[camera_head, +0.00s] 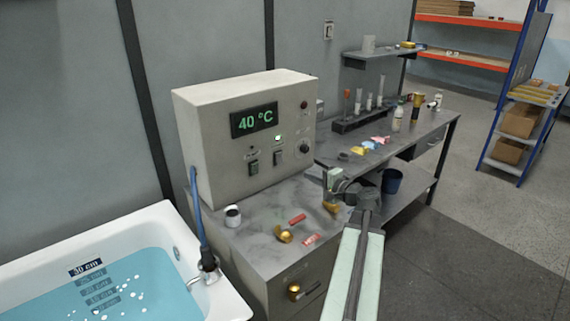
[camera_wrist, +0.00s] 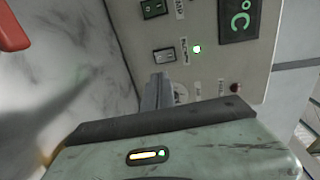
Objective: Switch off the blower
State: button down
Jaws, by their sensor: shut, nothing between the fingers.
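A light grey control box (camera_head: 200,130) stands on the counter with a green display reading 40 °C. A green lamp (camera_head: 278,138) is lit above the right switch. Both switches also show in the wrist view, the left (camera_wrist: 153,8) and the right (camera_wrist: 164,55); their small labels are hard to read. My gripper (camera_head: 332,180) is shut and empty, right of the box front. In the wrist view its fingers (camera_wrist: 158,88) appear just beside the right switch; contact cannot be told.
A dark knob (camera_head: 304,149) and a red lamp (camera_head: 304,105) are on the panel's right. A white-lidded jar (camera_head: 233,216) and red pieces (camera_head: 297,219) lie on the counter (camera_head: 262,245). A water-filled bathtub (camera_head: 215,290) stands left; a workbench (camera_head: 425,125) with bottles stands behind.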

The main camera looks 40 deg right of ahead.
aim_at(280, 162)
jog(key=w, duration=0.4)
jog(key=w+d+f+b, duration=0.1)
jog(key=w, duration=0.4)
jog(key=w+f+b, duration=0.1)
jog(key=w, duration=0.3)
jog(key=shift+w+d, duration=0.3)
jog(key=shift+w, duration=0.1)
jog(key=shift+w+f, duration=0.2)
jog(key=shift+f, duration=0.05)
jog(key=shift+r, duration=0.15)
jog(key=shift+s+a, duration=0.1)
jog(key=shift+s, duration=0.2)
jog(key=s, duration=0.4)
jog(key=s+f+b, duration=0.1)
jog(key=s, duration=0.4)
jog(key=s+a+f+b, duration=0.1)
jog(key=s, duration=0.3)
jog(key=shift+s+a, duration=0.1)
jog(key=shift+s, duration=0.15)
